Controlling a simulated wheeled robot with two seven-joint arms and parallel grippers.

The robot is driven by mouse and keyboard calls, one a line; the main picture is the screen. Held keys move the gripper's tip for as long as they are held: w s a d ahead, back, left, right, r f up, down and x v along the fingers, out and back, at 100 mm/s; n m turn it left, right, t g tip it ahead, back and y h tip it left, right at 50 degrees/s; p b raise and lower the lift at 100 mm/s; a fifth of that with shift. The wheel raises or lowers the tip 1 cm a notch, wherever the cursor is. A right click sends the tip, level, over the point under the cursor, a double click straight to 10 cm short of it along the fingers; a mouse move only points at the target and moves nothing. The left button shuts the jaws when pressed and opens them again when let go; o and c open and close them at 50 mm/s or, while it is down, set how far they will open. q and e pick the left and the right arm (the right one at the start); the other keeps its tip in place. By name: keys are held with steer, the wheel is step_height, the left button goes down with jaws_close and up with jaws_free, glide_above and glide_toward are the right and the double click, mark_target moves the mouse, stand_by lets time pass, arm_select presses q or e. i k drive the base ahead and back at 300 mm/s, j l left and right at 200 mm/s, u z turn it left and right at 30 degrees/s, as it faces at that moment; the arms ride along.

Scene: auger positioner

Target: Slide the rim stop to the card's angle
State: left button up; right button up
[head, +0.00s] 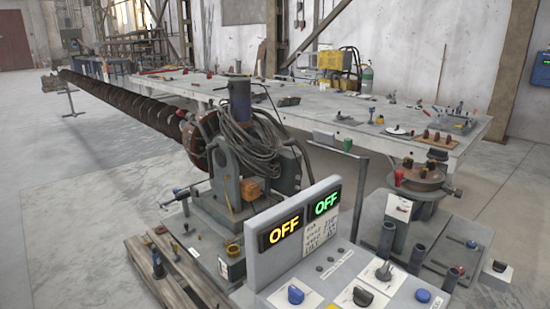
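A smaller white label (399,208) is on the pedestal below the round table. Neither of my grippers is in view.
The panel shows a yellow OFF (284,231) and a green OFF (325,203), with several knobs below. A motor stand with coiled cable (245,145) and a long auger (130,100) fill the left. A long white workbench (300,118) stands behind. Grey floor (75,215) is clear at left.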

mark_target(211, 101)
steer(key=i+j+z, duration=0.2)
steer(key=j, duration=0.45)
steer(key=i+j+z, duration=0.2)
steer(key=j, duration=0.45)
steer(key=j+z, duration=0.2)
steer(key=j, duration=0.45)
steer(key=i+j+z, duration=0.15)
steer(key=j+z, duration=0.15)
steer(key=j, duration=0.7)
steer(key=j+z, duration=0.3)
steer(key=j, duration=0.75)
steer(key=i+j+z, duration=0.1)
steer(key=j, duration=0.4)
steer(key=i+j+z, duration=0.1)
steer(key=j, duration=0.4)
steer(key=i+j+z, duration=0.1)
steer(key=j, duration=0.45)
